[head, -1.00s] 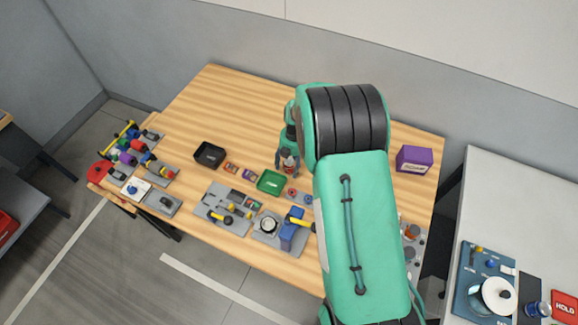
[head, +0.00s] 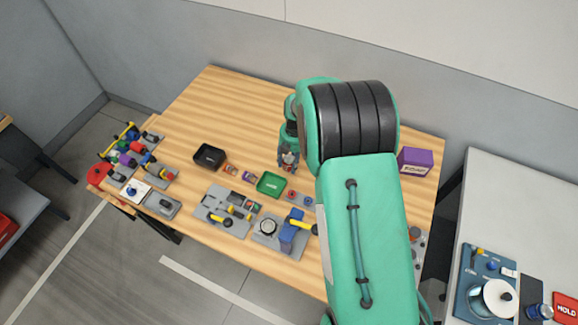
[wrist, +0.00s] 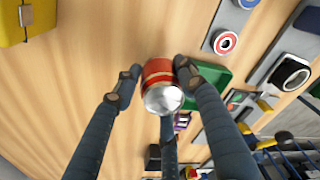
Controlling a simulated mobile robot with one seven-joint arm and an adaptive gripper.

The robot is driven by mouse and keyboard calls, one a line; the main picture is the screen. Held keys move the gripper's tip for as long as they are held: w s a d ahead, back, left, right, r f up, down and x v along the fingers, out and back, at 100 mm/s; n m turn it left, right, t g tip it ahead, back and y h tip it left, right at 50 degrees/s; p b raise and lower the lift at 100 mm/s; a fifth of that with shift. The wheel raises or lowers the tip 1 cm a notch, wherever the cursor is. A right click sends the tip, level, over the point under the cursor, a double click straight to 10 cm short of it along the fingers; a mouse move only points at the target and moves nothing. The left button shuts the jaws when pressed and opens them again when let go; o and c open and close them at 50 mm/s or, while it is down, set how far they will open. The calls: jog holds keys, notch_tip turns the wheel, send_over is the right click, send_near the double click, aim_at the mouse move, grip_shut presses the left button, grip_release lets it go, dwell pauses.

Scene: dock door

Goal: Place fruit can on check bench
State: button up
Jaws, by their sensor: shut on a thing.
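A can (wrist: 160,80) with a red-orange label and a bare silver end shows in the wrist view. My gripper (wrist: 155,78) is shut around it, with dark fingers on both sides and one below in the picture. In the head view my gripper (head: 288,166) points down at the middle back of the wooden table (head: 236,112), and the can (head: 290,157) shows small between the fingers. I cannot tell whether the can touches the table. I cannot tell which surface is the check bench.
A black tray (head: 209,156), a green tray (head: 271,184) and small packets lie left of and before my gripper. Grey tool boards (head: 222,212) line the front. A purple box (head: 415,161) stands right. A white table (head: 520,205) bears a HOLD sign (head: 566,307). The back left wood is clear.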

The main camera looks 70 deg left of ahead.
jog(key=s+d, duration=0.1)
jog(key=d, duration=0.4)
jog(key=s+d+r, duration=0.1)
jog(key=d, duration=0.4)
jog(key=s+d+b, duration=0.1)
jog(key=d, duration=0.4)
jog(key=shift+s+d+r, duration=0.3)
jog(key=shift+s+r, duration=0.05)
dwell(0.5)
jog(key=w+d+r+m+y+b, duration=0.1)
jog(key=w+d+r+m, duration=0.1)
jog(key=w+d+m, duration=0.9)
jog(key=w+d+r+m+t+b, duration=0.15)
jog(key=w+d, duration=0.45)
jog(key=w, duration=1)
jog(key=w+d+r+m+y+b, duration=0.1)
jog(key=w+d+r+m, duration=0.2)
jog(key=w+d+m, duration=0.8)
jog(key=w+d+r+m+b, duration=0.1)
jog(key=w+d+m, duration=0.4)
jog(key=d, duration=1)
jog(key=w+d+m+t+h+b, duration=0.1)
jog(key=w+d+m+b, duration=0.2)
jog(key=d, duration=1.2)
jog(key=w+d+r+m+b, duration=0.1)
jog(key=w+d+m, duration=0.5)
jog(key=d, duration=0.9)
jog(key=shift+w+d+r+m+h+b, duration=0.25)
jog(key=shift+w+r+m+h+b, duration=0.15)
jog(key=shift+w+b, duration=0.35)
